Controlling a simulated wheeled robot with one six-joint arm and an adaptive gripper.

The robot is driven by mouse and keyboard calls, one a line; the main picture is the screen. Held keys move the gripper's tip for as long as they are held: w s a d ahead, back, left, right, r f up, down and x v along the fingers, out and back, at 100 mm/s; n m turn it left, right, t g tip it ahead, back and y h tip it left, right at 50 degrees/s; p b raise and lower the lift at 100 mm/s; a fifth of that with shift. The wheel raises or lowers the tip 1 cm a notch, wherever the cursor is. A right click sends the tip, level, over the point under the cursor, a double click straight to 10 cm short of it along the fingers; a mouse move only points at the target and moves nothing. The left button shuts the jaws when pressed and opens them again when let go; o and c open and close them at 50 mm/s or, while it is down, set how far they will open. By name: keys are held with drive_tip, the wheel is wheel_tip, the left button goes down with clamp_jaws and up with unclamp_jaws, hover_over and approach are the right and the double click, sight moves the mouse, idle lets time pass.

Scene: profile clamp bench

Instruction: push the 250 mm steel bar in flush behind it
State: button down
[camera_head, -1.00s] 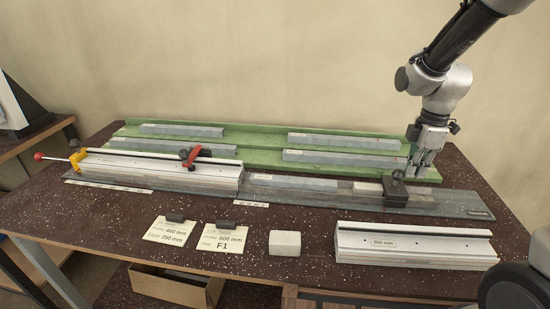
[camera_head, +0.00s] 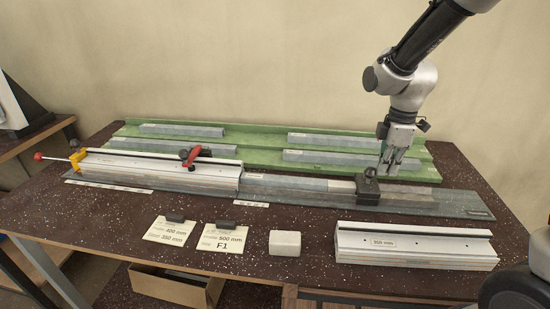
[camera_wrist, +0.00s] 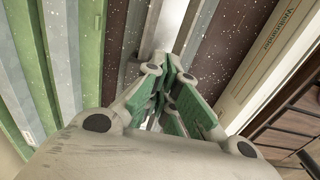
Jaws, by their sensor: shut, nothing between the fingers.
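A grey steel bar (camera_head: 290,184) lies in the long dark fixture, in line with the silver profile (camera_head: 150,168) on its left. I see no clear gap between their ends, but cannot tell contact for sure. A pale block (camera_head: 341,187) sits close against the bar's right end. A dark slide block with a knob (camera_head: 368,190) stands right of the pale block. My gripper (camera_head: 390,174) is shut and empty, low beside the slide block on its right; whether they touch is unclear. In the wrist view my shut fingers (camera_wrist: 165,92) cover the slide block's place.
A green rack (camera_head: 275,131) with several steel bars stands behind. A red clamp (camera_head: 192,155) sits on the profile, a yellow stop (camera_head: 76,160) at its left end. Another profile (camera_head: 415,245), cards (camera_head: 222,237) and a white block (camera_head: 285,243) lie in front.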

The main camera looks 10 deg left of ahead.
hover_over(297, 180)
drive_tip(key=shift+a, duration=0.2)
idle(2.2)
drive_tip(key=shift+a, duration=0.5)
idle(0.5)
drive_tip(key=shift+d, duration=0.75)
wheel_tip(297, 180, up, 7)
idle(0.4)
